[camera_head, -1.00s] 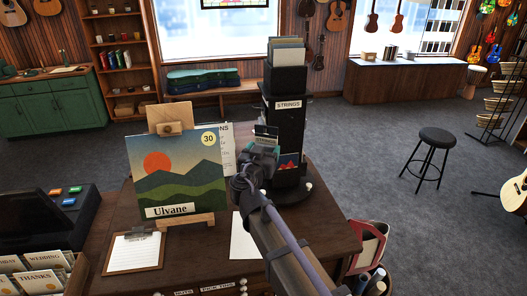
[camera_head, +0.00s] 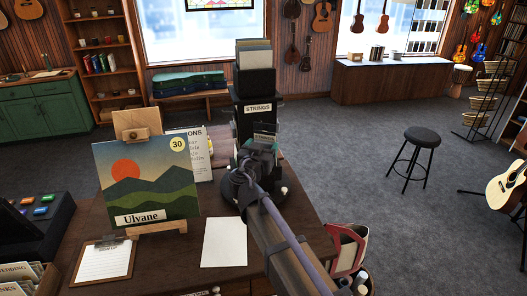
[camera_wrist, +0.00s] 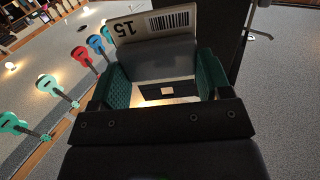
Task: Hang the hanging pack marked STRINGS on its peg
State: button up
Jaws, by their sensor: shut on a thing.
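My gripper (camera_head: 262,143) is shut on a small hanging pack (camera_head: 265,128), held upright in front of a tall black stand (camera_head: 240,116). The stand bears a white STRINGS label (camera_head: 257,108) just above the pack. In the wrist view the teal finger pads of my gripper (camera_wrist: 162,78) grip the sides of the pack (camera_wrist: 155,24), whose pale face shows a barcode and the number 15, upside down. The gripper hides the stand's lower front. I cannot make out a peg, or whether the pack touches the stand.
Cards fill the stand's top (camera_head: 254,52). Left of it, an easel holds a landscape record sleeve (camera_head: 148,184), with a clipboard (camera_head: 104,260) and a paper sheet (camera_head: 225,242) on the counter. A stool (camera_head: 428,137) stands on open carpet at right. Small ukulele shapes (camera_wrist: 60,88) show beside the gripper.

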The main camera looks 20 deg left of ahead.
jog(key=shift+w+a+f, duration=0.1)
jog(key=shift+w+a, duration=0.5)
jog(key=shift+w, duration=0.35)
jog(key=shift+w+a+f, duration=0.1)
jog(key=shift+w+a, duration=0.5)
jog(key=shift+w, duration=0.35)
jog(key=shift+w+a+f, duration=0.1)
jog(key=shift+w+a, duration=0.5)
jog(key=shift+w, duration=0.35)
jog(key=shift+w+a+f+b, duration=0.25)
jog(key=shift+w+b, duration=0.1)
jog(key=shift+b, duration=0.3)
